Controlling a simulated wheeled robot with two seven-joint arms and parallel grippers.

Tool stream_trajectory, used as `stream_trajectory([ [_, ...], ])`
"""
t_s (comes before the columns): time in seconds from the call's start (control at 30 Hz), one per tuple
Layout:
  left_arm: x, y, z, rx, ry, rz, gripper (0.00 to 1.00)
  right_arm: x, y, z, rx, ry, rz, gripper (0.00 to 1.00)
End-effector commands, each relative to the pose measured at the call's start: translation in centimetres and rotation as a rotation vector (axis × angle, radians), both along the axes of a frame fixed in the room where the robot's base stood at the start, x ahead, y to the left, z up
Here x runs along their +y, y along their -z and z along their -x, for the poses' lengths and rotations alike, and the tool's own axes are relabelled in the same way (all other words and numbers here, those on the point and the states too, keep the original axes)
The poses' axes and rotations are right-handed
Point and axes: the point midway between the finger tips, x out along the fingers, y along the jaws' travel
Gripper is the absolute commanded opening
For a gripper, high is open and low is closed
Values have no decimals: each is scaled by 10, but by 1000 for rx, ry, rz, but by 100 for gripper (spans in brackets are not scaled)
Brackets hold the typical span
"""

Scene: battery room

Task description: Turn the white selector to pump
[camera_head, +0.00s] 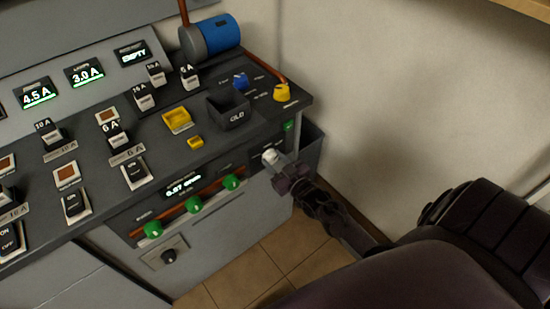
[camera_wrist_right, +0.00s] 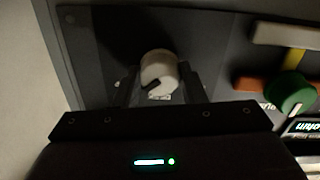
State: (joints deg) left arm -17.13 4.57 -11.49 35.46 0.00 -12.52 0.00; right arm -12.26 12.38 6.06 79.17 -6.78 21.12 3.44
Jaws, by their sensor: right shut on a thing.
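The white selector (camera_head: 271,157) is a small round knob on the front face of the console, near its right end. My right gripper (camera_head: 280,174) is at the selector, reaching in from the lower right, and is shut on it. In the right wrist view the white selector (camera_wrist_right: 159,71) sits between the two dark fingers (camera_wrist_right: 160,88). A dark mark shows on the knob's lower left. The labels around the selector are too small or covered to read. My left gripper is not in view.
A dark bin (camera_head: 311,146) stands beside the console's right end. The console top holds switches, a black tray (camera_head: 229,112) and a blue cylinder (camera_head: 217,34). Tiled floor (camera_head: 262,262) lies below.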

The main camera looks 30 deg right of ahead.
Motion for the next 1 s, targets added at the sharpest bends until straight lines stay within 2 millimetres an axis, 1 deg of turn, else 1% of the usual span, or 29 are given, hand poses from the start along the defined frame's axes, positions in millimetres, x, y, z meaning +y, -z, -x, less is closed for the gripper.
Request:
stream_trajectory([
  [0.03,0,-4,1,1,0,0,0,0,-1,0,4,0,-32,14],
  [0.2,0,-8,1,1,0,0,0,0,-1,0,11,1,-122,14],
  [0.4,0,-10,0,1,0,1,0,0,0,0,15,0,-184,14],
  [0.93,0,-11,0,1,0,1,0,0,0,0,16,0,-209,14],
  [0.97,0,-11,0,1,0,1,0,0,0,0,16,0,-209,38],
  [1.0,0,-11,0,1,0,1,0,0,0,0,16,0,-209,44],
])
